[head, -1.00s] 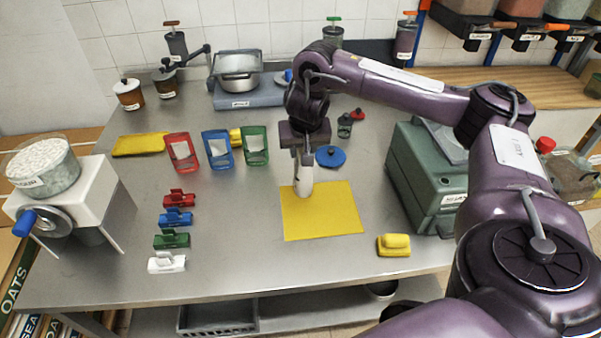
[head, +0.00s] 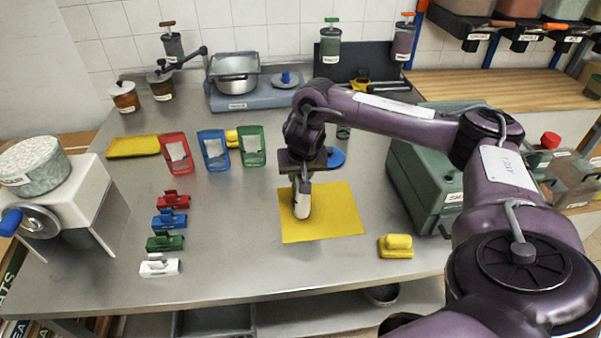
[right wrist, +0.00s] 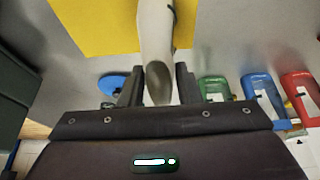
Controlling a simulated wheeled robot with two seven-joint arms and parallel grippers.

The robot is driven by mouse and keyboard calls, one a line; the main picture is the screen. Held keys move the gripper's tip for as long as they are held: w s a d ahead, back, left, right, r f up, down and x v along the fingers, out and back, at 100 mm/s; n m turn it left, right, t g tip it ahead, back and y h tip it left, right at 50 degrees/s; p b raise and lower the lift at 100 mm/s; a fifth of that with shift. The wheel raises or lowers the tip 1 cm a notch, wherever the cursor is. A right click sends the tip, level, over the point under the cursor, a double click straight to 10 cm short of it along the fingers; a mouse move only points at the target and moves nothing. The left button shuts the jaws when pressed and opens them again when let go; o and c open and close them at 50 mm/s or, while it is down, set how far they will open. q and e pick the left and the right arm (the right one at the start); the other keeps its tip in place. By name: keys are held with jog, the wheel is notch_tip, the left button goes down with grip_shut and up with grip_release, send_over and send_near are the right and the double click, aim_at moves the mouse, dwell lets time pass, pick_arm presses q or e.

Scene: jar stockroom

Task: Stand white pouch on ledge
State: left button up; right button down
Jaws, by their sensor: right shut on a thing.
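The white pouch (head: 302,208) is in my right gripper (head: 302,182), over the left part of the yellow mat (head: 340,215). In the right wrist view the pouch (right wrist: 157,30) lies between the two dark fingers of the right gripper (right wrist: 158,82), which are shut on it. I cannot tell whether its lower end touches the mat. A wooden ledge (head: 480,84) runs along the back right, beyond the steel table. My left gripper is out of view.
Red (head: 174,153), blue (head: 214,150) and green (head: 251,147) pouch-like frames stand left of the mat. Several coloured clips, including a white one (head: 160,266), line the front left. A yellow block (head: 396,246) and a green machine (head: 425,185) are right.

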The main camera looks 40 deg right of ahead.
jog(key=c, duration=1.1)
grip_release()
jog(key=shift+o, duration=0.2)
